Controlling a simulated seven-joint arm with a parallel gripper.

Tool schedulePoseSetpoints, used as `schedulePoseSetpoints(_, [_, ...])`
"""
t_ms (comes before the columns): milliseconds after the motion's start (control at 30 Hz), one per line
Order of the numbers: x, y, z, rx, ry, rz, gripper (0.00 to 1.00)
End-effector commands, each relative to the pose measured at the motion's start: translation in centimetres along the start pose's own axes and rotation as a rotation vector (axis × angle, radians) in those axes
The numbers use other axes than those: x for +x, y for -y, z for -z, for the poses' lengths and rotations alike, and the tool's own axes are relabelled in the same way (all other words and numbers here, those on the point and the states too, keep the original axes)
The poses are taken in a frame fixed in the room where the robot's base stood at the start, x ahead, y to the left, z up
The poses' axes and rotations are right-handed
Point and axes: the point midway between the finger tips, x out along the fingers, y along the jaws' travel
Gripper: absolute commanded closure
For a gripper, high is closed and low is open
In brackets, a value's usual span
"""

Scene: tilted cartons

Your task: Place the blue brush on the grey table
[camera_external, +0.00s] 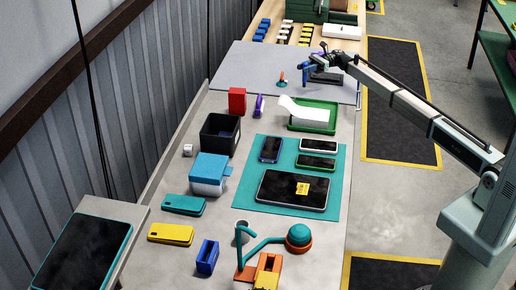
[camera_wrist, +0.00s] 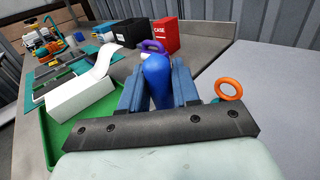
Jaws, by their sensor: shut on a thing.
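My gripper (camera_external: 310,74) is over the near right part of the light grey table surface (camera_external: 240,65) in the external view. In the wrist view my gripper's two blue fingers (camera_wrist: 157,92) are closed around a smooth, rounded blue object, which I take as the blue brush (camera_wrist: 156,70). Its lower part is hidden behind the dark gripper bar. In the external view the brush is too small to tell apart from the fingers. The grey table (camera_wrist: 285,110) fills the right of the wrist view. Whether the brush touches it I cannot tell.
An orange ring-topped item (camera_external: 281,78) stands on the grey surface close to my gripper. A green tray (camera_external: 313,127) with a white carton (camera_external: 302,111), a purple item (camera_external: 258,106), a red box (camera_external: 237,101) and a black bin (camera_external: 206,132) are nearer. The grey surface's left part is clear.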

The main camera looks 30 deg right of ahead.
Motion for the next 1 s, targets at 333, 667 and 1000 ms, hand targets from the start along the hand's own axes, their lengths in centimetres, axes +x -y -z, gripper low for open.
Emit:
schedulePoseSetpoints(333, [0.0, 0.0, 0.8, -0.001, 0.0, 0.0, 1.0])
schedulePoseSetpoints(667, [0.0, 0.0, 0.8, 0.0, 0.0, 0.0, 1.0])
schedulePoseSetpoints(1000, [0.0, 0.0, 1.4, 0.0, 0.0, 0.0, 1.0])
